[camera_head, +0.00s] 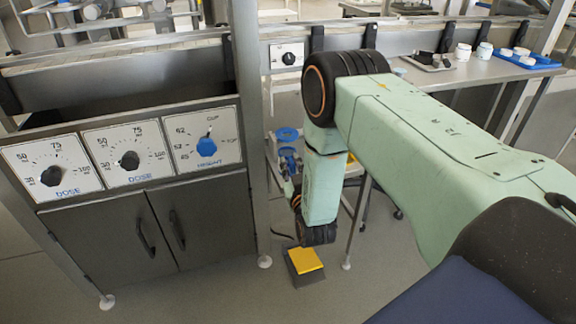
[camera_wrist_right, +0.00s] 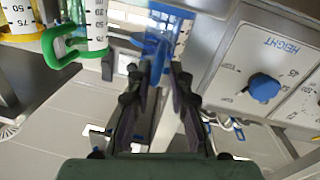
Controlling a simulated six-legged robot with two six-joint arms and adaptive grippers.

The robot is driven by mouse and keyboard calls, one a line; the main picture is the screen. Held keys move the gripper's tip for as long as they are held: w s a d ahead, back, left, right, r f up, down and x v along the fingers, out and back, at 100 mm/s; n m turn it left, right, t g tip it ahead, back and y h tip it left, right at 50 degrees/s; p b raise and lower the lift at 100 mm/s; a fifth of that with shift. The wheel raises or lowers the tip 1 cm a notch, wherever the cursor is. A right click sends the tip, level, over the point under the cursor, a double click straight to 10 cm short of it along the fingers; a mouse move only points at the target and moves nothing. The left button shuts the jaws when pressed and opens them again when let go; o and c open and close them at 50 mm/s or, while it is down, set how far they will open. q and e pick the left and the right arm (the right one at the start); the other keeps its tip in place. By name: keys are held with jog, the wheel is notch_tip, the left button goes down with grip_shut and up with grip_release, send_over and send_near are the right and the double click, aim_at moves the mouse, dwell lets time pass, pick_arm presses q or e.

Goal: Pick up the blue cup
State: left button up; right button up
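The blue cup (camera_wrist_right: 183,38) has a clear body with dark marks and a blue rim and handle. It is at the top middle of the right wrist view. Its blue handle (camera_wrist_right: 155,48) reaches down between the fingertips of my right gripper (camera_wrist_right: 158,78). The fingers stand apart on either side, and I see no clear firm contact. In the head view, blue parts (camera_head: 288,136) show beside my right forearm, which hides much of the right gripper there. My left gripper is in neither view.
A green-handled cup (camera_wrist_right: 88,35) and a yellow-rimmed cup (camera_wrist_right: 18,22) are at the left of the wrist view. The panel with the blue height knob (camera_wrist_right: 264,88) is close on the right. A yellow pedal (camera_head: 305,260) lies on the floor, where some room is free.

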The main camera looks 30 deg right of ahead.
grip_shut()
